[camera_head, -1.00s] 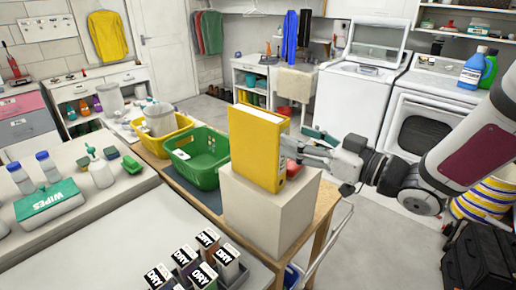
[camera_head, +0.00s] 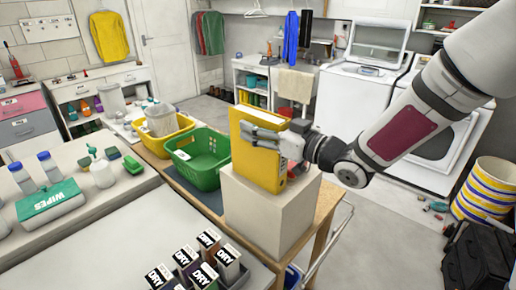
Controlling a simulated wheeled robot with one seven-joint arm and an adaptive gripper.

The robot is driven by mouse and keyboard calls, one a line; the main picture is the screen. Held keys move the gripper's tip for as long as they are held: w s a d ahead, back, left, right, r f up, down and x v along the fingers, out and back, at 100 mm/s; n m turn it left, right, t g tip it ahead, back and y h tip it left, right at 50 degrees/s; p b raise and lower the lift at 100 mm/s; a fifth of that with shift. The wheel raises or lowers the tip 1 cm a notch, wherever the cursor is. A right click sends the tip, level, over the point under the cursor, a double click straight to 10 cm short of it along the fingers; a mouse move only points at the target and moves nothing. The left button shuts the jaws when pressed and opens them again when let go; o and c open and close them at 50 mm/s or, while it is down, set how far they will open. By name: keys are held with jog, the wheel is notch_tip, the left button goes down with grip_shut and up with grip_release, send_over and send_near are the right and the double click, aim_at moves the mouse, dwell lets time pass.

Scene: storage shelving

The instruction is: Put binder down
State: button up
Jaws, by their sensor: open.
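The yellow binder (camera_head: 258,162) stands upright on top of a pale square block (camera_head: 265,212) near the middle of the head view. My gripper (camera_head: 258,134) is open at the binder's upper right part. Its grey fingers reach leftward across the binder's near face and hide part of it. I cannot tell whether the fingers touch the binder or whether a finger lies behind it.
A green basket (camera_head: 196,172) and a yellow basket (camera_head: 160,138) stand left of the block on the wooden table. A grey counter (camera_head: 110,240) with dry-labelled boxes (camera_head: 208,255) lies in front. A striped bin (camera_head: 487,187) and a black case (camera_head: 478,255) stand on the floor at right.

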grip_shut()
jog(key=shift+r, duration=0.15)
